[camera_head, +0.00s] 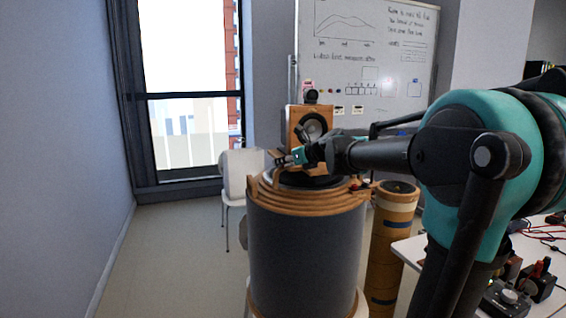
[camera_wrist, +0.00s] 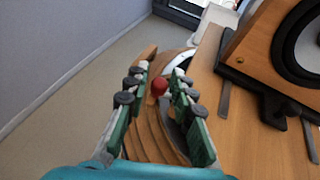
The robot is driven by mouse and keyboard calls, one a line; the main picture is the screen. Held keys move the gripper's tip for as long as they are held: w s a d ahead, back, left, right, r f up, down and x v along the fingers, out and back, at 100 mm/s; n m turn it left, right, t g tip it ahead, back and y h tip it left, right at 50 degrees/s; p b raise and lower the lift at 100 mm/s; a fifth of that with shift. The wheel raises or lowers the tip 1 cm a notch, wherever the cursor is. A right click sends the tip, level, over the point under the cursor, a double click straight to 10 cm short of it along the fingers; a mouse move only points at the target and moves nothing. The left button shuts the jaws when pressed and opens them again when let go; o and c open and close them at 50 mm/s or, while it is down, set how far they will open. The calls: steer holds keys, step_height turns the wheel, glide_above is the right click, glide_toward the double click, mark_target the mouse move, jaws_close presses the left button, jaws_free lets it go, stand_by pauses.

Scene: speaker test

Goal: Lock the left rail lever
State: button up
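The red ball knob (camera_wrist: 160,87) of a rail lever shows in the wrist view, between the two green fingers of my gripper (camera_wrist: 159,74). The fingers stand apart, with a gap visible on each side of the knob; I cannot tell whether either touches it. In the head view my gripper (camera_head: 279,158) is over the left side of the round stand's top, in front of the wooden speaker (camera_head: 298,116). The left lever is not clear there. A small red spot (camera_head: 355,185), perhaps another lever, is at the stand's right rim.
The stand (camera_head: 305,245) is a grey drum with stacked wooden rings. The speaker also shows close by at right in the wrist view (camera_wrist: 258,42). A cardboard-like column (camera_head: 390,240) and a white table (camera_head: 412,250) are at right. A white chair (camera_head: 241,170) stands behind left. The left floor is clear.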

jaws_close()
steer(key=shift+n+y, duration=0.3)
steer(key=shift+y, duration=0.1)
steer(key=shift+s+d+n+g+y, duration=0.2)
steer(key=shift+d+n+g+y, duration=0.5)
steer(key=shift+n+g, duration=1.65)
steer(key=shift+s+d+n+g+y, duration=0.25)
steer(key=shift+d+n+g+y, duration=0.5)
steer(key=shift+n+g, duration=1.6)
steer(key=shift+s+d+n+g+y, duration=0.2)
steer(key=shift+d+n+g+y, duration=0.5)
steer(key=shift+n+g, duration=1.65)
steer(key=shift+d+m+g+h, duration=0.15)
steer(key=shift+m+g+h, duration=0.1)
steer(key=shift+g, duration=0.2)
